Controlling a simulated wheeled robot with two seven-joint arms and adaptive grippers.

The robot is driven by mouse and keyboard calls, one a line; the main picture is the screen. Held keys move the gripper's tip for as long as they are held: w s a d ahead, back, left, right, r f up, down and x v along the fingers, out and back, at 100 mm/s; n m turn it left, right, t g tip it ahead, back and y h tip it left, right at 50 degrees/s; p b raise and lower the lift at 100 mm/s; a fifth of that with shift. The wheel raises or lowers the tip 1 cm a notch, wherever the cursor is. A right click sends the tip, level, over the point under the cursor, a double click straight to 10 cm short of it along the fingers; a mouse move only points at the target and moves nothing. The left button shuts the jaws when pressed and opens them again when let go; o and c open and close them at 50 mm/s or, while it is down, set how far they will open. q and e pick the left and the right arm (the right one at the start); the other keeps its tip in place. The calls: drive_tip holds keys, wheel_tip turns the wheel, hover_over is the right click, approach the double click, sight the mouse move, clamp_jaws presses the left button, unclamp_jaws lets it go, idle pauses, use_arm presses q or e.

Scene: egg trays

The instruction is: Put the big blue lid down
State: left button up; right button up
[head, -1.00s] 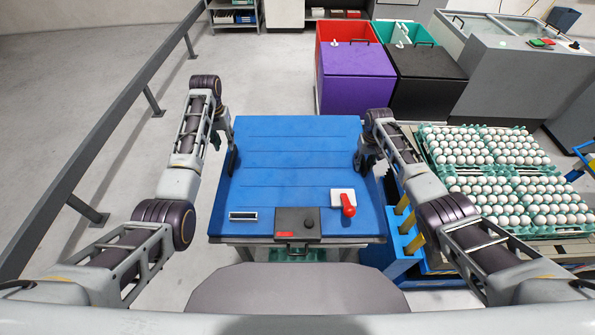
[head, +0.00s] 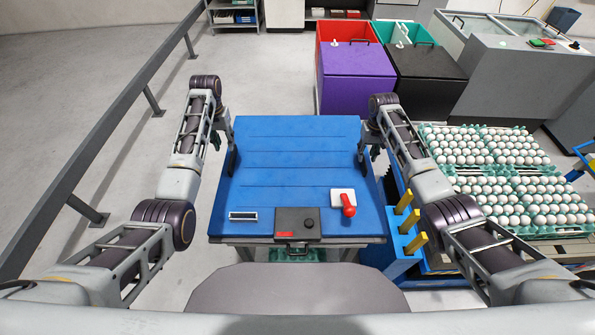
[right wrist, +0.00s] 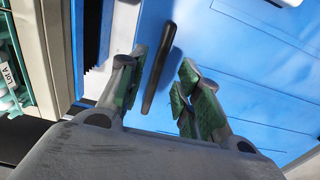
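My right gripper (right wrist: 157,92) is open at the lid's right side. A dark bar handle (right wrist: 158,70) on the lid shows between and beyond its two fingers, with gaps on both sides. My left gripper (head: 226,148) is at the lid's left edge, beside a dark handle; its fingers are too small to read.
Egg trays (head: 500,178) stand at the right, past yellow posts (head: 410,221). Purple (head: 355,78) and black (head: 428,75) bins stand behind. A grey rail (head: 125,118) runs along the left.

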wheel_tip(320, 180, up, 6)
idle(0.5)
idle(0.5)
